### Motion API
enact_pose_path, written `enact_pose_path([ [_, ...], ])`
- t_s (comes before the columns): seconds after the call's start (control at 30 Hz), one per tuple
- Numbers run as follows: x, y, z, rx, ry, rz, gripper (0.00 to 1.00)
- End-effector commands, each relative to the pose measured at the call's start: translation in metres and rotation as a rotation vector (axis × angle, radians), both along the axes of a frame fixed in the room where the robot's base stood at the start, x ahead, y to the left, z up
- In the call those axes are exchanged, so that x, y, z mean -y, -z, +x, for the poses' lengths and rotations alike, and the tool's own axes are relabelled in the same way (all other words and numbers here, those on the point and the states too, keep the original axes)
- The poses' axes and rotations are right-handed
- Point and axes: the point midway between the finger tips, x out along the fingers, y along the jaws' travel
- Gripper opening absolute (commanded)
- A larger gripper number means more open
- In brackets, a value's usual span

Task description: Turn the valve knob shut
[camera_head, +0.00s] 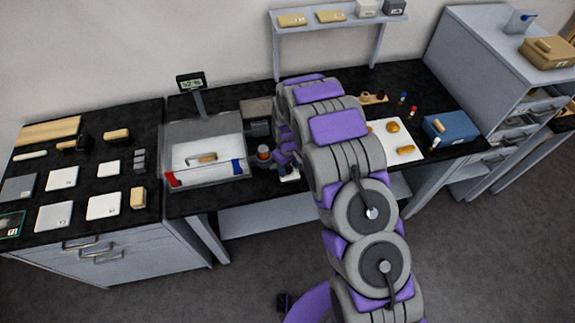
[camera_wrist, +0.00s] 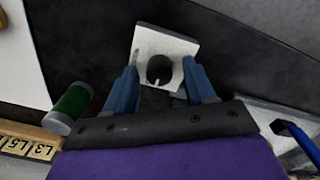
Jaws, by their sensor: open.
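The valve is a pale square plate (camera_wrist: 178,46) with a dark round knob (camera_wrist: 159,68) on it, near the top middle of the wrist view. A small light mark shows at the knob's lower edge. My gripper (camera_wrist: 160,78) is open, with one blue finger on each side of the knob's near part. I cannot tell whether either finger touches the knob. In the head view my gripper (camera_head: 286,158) is low over the black bench, beside a small white piece (camera_head: 290,177) that looks like the plate. My arm hides much of that spot, and the knob cannot be made out there.
A jar with an orange-red top (camera_head: 263,153) and a clear-walled case (camera_head: 205,160) stand left of my gripper. A green cylinder (camera_wrist: 70,106) and a labelled wooden strip (camera_wrist: 28,147) lie left in the wrist view. A blue-handled thing (camera_wrist: 296,138) is at right. A white board (camera_head: 400,140) lies beyond my arm.

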Motion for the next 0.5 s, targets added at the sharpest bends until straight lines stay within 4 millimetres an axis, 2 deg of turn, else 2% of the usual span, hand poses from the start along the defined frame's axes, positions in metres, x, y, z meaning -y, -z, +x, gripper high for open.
enact_pose_path([
  [0.13,0.000,-0.006,0.000,0.000,0.000,0.000,0.55],
  [0.23,0.000,-0.019,0.000,0.000,0.000,0.000,0.55],
  [0.5,-0.002,-0.078,0.001,0.004,0.000,0.001,0.55],
])
